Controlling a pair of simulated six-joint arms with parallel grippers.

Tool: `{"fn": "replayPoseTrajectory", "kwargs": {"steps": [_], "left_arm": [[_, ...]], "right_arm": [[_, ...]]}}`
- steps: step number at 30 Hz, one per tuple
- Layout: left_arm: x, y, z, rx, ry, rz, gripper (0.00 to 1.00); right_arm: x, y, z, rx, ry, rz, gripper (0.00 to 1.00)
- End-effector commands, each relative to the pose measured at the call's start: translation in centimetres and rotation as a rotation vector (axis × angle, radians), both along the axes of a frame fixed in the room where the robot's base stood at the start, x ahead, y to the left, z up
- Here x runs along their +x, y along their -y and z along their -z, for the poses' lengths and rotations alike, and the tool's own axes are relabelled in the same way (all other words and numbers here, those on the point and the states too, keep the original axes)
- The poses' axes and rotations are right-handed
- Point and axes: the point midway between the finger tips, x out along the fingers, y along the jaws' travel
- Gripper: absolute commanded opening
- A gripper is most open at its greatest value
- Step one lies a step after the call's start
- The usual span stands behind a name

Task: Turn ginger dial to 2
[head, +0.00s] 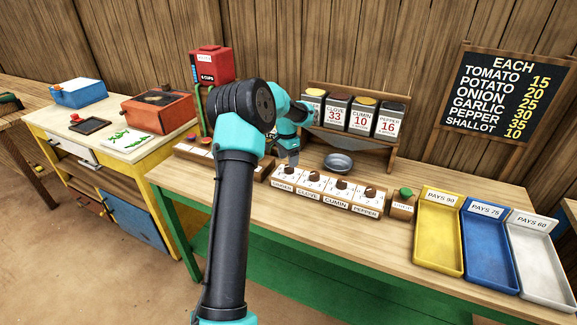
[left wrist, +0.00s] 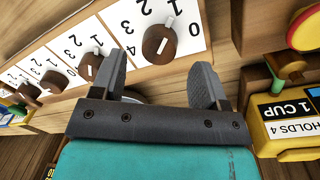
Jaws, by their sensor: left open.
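The dial panel (head: 325,192) stands on the bench, with dials labelled ginger, clove, cumin and pepper from left to right. The ginger dial is the leftmost, and my left gripper (head: 292,158) hangs over that end. In the left wrist view the ginger dial (left wrist: 159,42) is a round brown knob with a white mark, on a white face with numbers. I cannot read its setting surely. My left gripper (left wrist: 160,78) is open and empty, its fingers spread with the knob beyond the gap between them. My right gripper is not in view.
A small metal bowl (head: 339,163) sits behind the panel, below a rack of spice bins (head: 362,114). A green button (head: 405,192) is right of the panel, beside yellow, blue and white trays (head: 438,240). A yellow cup block (left wrist: 285,118) is close on the right in the wrist view.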

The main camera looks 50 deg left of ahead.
Motion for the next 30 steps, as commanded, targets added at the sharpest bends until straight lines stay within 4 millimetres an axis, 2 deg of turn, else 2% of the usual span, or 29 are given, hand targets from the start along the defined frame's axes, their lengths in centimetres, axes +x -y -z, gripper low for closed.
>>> {"fn": "replayPoseTrajectory", "kwargs": {"steps": [3,7,18,30], "left_arm": [[-0.1,0.1,1.8,-0.002,-0.002,-0.001,0.68],[-0.1,0.2,3.0,-0.001,0.000,-0.001,0.68],[-0.1,0.3,3.4,-0.001,0.000,-0.001,0.68],[-0.1,0.3,3.4,-0.001,0.000,-0.001,0.30]], "right_arm": [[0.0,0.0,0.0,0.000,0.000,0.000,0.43],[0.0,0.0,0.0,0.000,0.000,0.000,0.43],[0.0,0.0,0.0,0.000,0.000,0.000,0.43],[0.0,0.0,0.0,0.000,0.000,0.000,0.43]]}}
